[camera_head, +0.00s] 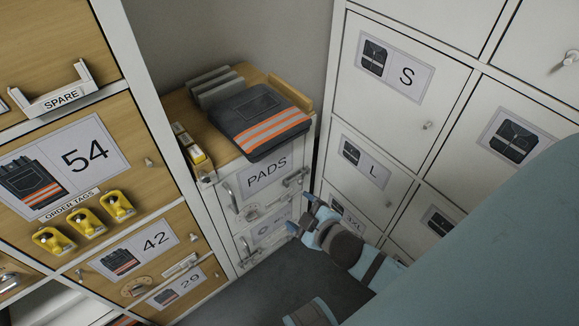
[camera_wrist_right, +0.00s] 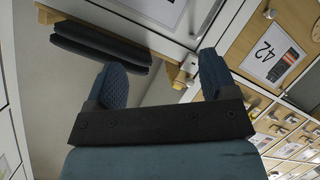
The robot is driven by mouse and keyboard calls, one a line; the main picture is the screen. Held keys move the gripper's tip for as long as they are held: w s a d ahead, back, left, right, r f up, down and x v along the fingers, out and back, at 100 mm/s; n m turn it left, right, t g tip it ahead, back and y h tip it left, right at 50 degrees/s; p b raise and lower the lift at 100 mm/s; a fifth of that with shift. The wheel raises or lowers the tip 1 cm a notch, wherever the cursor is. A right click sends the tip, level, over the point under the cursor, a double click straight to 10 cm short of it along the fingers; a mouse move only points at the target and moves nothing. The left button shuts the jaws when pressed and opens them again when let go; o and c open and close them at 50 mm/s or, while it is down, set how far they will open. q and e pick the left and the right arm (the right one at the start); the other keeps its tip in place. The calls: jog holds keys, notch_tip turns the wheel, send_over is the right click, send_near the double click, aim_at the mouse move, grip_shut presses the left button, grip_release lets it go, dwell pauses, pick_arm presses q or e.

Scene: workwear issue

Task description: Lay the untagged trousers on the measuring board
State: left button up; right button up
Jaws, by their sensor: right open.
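Folded dark trousers (camera_head: 258,120) with orange and grey stripes lie on top of the wooden-topped cabinet labelled PADS in the head view. I see no tag on the part that shows. My right gripper (camera_head: 301,213) is open and empty, in front of the cabinet's drawers and below the trousers, apart from them. In the right wrist view the gripper (camera_wrist_right: 161,76) has its two fingers spread with nothing between them. Dark layered cloth or pads (camera_wrist_right: 98,48) show beyond one finger; I cannot tell which. I cannot make out a measuring board. My left gripper is not in view.
Grey pads (camera_head: 215,87) stand behind the trousers on the cabinet top. Wooden lockers with size labels (camera_head: 85,158) and yellow order tags (camera_head: 87,222) are at left. White lockers (camera_head: 395,85) stand close at right. Grey floor (camera_head: 255,290) is open between them.

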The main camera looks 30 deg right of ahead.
jog(key=s+a+f+m+g+y, duration=0.1)
jog(key=s+a+m+g+y, duration=0.1)
jog(key=s+a+m, duration=0.3)
jog(key=s+a+y, duration=0.1)
jog(key=a, duration=0.2)
jog(key=shift+s+a+f+g, duration=0.2)
jog(key=shift+a+f+g, duration=0.1)
jog(key=shift+f+g, duration=0.1)
jog(key=shift+r, duration=0.1)
